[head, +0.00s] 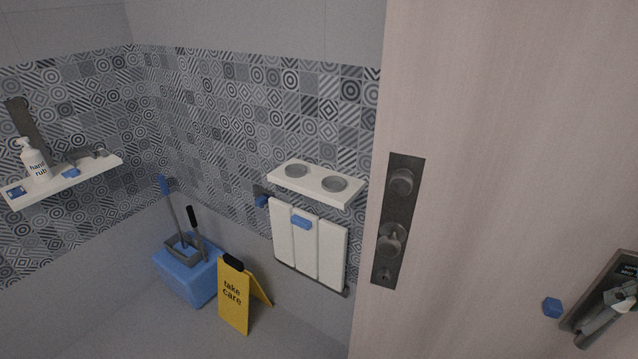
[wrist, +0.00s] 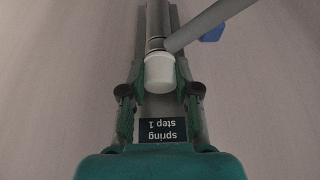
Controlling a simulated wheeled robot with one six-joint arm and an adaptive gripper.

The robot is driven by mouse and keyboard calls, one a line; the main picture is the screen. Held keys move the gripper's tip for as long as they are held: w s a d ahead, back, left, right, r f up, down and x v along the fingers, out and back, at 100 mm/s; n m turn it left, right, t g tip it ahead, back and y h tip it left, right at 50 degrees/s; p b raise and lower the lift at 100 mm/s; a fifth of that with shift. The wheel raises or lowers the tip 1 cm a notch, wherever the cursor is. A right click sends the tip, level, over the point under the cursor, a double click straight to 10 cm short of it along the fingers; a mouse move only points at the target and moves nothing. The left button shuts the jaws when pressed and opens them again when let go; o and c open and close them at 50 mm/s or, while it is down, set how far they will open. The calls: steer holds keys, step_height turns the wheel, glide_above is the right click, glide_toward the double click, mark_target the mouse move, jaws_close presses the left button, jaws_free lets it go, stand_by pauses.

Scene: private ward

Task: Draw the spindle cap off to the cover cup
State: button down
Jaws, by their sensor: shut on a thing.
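I cannot tell whether the cap is still seated on the spindle. In the head view a white wall shelf (head: 287,183) has two round grey cups, the left cup (head: 296,170) and the right cup (head: 334,184); no label shows which is the cover cup.
A dark label reading "spring step 1" (wrist: 163,130) lies below the cap. The pale door (head: 480,120) carries a dark lock plate (head: 386,255) and a blue knob (head: 552,307). A yellow sign (head: 234,295) and blue bucket (head: 187,278) stand on the floor.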

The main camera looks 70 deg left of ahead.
steer(key=shift+r, duration=0.15)
steer(key=shift+w+r, duration=0.1)
steer(key=shift+r, duration=3.4)
